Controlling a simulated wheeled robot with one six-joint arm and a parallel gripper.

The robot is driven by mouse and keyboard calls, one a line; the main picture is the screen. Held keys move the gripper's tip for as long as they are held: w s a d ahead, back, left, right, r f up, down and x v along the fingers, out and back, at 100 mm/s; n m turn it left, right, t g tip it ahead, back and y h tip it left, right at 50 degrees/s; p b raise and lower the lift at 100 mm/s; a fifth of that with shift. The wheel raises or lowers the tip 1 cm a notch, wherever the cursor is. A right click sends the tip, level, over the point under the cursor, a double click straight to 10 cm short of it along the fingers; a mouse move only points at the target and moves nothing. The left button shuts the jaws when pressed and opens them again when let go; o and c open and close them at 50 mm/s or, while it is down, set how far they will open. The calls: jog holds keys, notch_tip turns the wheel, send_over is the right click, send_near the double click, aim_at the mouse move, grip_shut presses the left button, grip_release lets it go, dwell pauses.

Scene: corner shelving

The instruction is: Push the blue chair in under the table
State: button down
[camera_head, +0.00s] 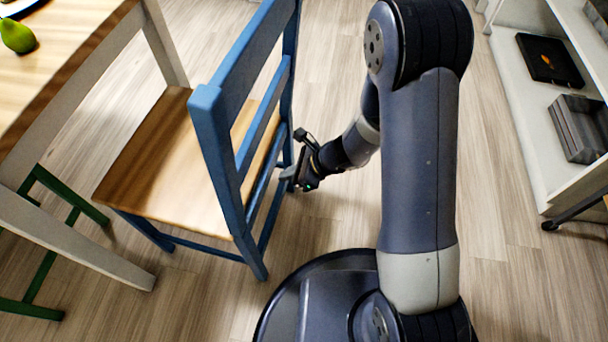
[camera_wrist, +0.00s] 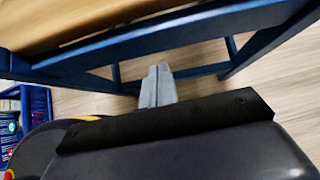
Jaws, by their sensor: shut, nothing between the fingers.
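The blue chair (camera_head: 222,135) has a blue frame and a light wooden seat (camera_head: 165,160). It stands upright beside the wooden table (camera_head: 60,60), its back on the side away from the table. The front part of the seat reaches in toward the table's legs. My gripper (camera_head: 287,177) is shut and empty at the back side of the chair, below seat height, by the rear rails. In the wrist view its closed fingers (camera_wrist: 158,86) point at the chair's blue lower rail (camera_wrist: 190,72); I cannot tell whether they touch it.
A green chair or stool (camera_head: 45,255) stands under the table at the left. A pear (camera_head: 17,36) lies on the table. White shelving (camera_head: 525,110) with a black box and grey trays stands at the right. The wrist view shows a blue crate (camera_wrist: 38,105).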

aim_at(190, 156)
jog(key=shift+w+a, duration=0.1)
jog(key=shift+a, duration=0.95)
jog(key=shift+a, duration=0.1)
jog(key=w+a+p, duration=0.1)
jog(key=a, duration=0.7)
jog(key=w+a+p, duration=0.1)
jog(key=a, duration=0.7)
jog(key=w+a+p, duration=0.1)
jog(key=a, duration=0.8)
jog(key=shift+a+r+p, duration=0.1)
jog(key=shift+p, duration=0.2)
jog(key=p+v, duration=0.2)
jog(key=v, duration=0.9)
jog(key=shift+p, duration=0.4)
jog(key=shift+f, duration=0.2)
